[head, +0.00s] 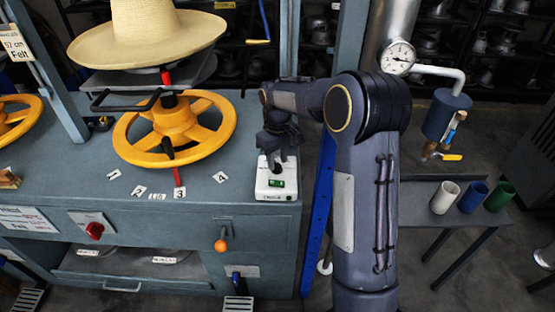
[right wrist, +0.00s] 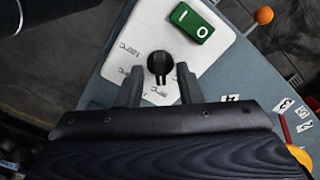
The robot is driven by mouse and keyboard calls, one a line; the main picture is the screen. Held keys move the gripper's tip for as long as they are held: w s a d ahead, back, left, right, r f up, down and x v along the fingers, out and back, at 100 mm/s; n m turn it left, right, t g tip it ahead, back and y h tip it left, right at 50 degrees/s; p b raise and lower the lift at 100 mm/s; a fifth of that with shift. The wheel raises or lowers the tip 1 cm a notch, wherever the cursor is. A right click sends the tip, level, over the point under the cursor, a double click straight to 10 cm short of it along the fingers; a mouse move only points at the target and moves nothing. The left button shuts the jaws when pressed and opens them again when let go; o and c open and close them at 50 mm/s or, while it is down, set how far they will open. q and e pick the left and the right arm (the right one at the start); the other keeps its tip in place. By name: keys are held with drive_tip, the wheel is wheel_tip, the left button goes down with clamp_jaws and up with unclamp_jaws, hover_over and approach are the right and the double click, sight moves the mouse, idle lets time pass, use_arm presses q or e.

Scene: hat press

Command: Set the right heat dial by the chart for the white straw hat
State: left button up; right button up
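The straw hat (head: 150,28), pale cream with a wide brim, sits on top of the press at the upper left. A white control box (head: 288,192) with a green switch stands on the bench. Its black dial knob (right wrist: 160,66) shows in the right wrist view, beside printed temperature marks, one reading 120°C; others are hard to read. My right gripper (right wrist: 158,76) is open with its fingertips on either side of the knob, with visible gaps. My left gripper is not in view.
A yellow handwheel (head: 174,128) is left of the box, with numbered tags around it. A red knob (head: 96,229) and an orange-ball lever (head: 221,245) are on the bench front. A sign (head: 14,43) reads 57 cm Felt. Coloured cups stand at right.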

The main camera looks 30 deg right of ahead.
sight(278, 164)
wheel_tip(278, 164, up, 7)
drive_tip(key=shift+r, duration=0.1)
idle(0.7)
